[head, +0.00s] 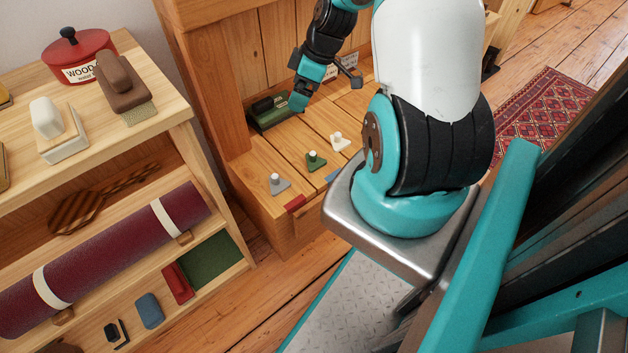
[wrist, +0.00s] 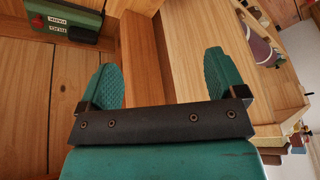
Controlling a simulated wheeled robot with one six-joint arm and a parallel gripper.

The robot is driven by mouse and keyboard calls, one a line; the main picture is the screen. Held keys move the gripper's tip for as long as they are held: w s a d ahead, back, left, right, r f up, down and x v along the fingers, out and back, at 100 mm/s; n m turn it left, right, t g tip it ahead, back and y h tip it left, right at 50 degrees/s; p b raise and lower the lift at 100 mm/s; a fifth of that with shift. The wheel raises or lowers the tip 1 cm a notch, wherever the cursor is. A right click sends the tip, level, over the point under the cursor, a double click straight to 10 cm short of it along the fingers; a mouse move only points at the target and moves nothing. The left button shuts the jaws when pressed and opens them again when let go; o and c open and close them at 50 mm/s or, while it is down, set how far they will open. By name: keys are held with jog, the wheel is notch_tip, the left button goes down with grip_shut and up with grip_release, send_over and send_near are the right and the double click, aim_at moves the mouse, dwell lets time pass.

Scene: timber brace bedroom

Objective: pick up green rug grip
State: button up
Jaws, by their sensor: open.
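A small green triangular piece with a pale knob (head: 315,161) lies on the wooden bench top between a grey one (head: 278,186) and a white one (head: 340,142); it looks like the green rug grip. I cannot make it out in the wrist view. My gripper (head: 299,101) hangs above the back of the bench, beyond the green piece and apart from it. In the wrist view my gripper (wrist: 164,70) shows two teal ridged fingers spread apart with nothing between them.
A dark green box-like object (head: 270,113) sits at the back of the bench, close to my gripper; the wrist view shows it too (wrist: 68,20). A shelf unit (head: 185,105) with brushes, a red pot (head: 78,55) and a rolled maroon mat (head: 105,260) stands left.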

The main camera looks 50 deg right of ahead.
jog(key=b, duration=0.4)
send_near(314, 157)
jog(key=shift+h, duration=0.4)
jog(key=f+b, duration=0.1)
jog(key=a+f+b, duration=0.1)
jog(key=f, duration=0.1)
jog(key=a+f+b, duration=0.1)
jog(key=shift+w+f, duration=0.3)
jog(key=shift+f, duration=0.1)
jog(key=x, duration=0.2)
jog(key=b+x, duration=0.2)
jog(key=x, duration=0.1)
jog(key=shift+w+d+f, duration=0.2)
jog(key=shift+w+f, duration=0.05)
jog(key=shift+w, duration=0.25)
jog(key=c, duration=0.8)
